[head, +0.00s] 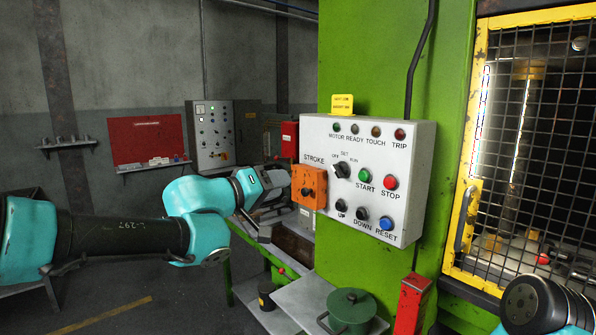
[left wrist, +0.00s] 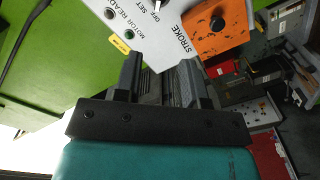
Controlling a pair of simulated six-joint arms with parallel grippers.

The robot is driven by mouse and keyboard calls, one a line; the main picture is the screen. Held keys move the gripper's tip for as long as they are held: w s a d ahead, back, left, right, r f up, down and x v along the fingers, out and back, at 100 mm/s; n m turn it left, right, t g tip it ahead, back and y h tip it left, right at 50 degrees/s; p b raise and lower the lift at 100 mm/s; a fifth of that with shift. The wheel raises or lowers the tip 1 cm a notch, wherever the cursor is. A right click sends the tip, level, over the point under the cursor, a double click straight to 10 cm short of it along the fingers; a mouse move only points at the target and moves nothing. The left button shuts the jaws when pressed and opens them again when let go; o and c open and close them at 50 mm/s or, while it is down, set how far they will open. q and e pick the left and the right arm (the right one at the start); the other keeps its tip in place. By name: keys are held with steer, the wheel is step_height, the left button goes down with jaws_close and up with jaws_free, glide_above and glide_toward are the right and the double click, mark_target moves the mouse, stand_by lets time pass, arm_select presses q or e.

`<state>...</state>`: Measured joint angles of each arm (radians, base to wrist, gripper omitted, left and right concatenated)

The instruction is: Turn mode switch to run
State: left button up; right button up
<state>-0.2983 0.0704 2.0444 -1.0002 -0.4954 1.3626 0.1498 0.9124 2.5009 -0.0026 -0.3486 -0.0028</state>
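The mode switch (head: 342,170) is a black rotary knob on the white control box (head: 412,170), with OFF, SET and RUN printed around it. The knob appears turned toward the upper labels; I cannot tell its exact setting. In the left wrist view part of the switch (left wrist: 161,5) shows at the top edge. My left gripper (head: 276,194) is left of the box, beside the orange STROKE unit (head: 309,187), apart from the switch. Its fingers (left wrist: 160,62) are spread in the left wrist view, with nothing seen between them. My right gripper is out of view.
The box also carries a green START button (head: 364,175), a red STOP button (head: 390,182), a blue RESET button (head: 386,223) and two lower black knobs. A yellow-framed mesh guard (head: 520,150) stands right. A green pot (head: 352,310) sits below. Space before the box looks clear.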

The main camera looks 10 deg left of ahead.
mark_target(334, 170)
arm_select(q)
steer(key=shift+d+r, duration=0.1)
steer(key=shift+d, duration=0.1)
steer(key=x, duration=1.7)
steer(key=shift+d, duration=0.15)
jaws_close()
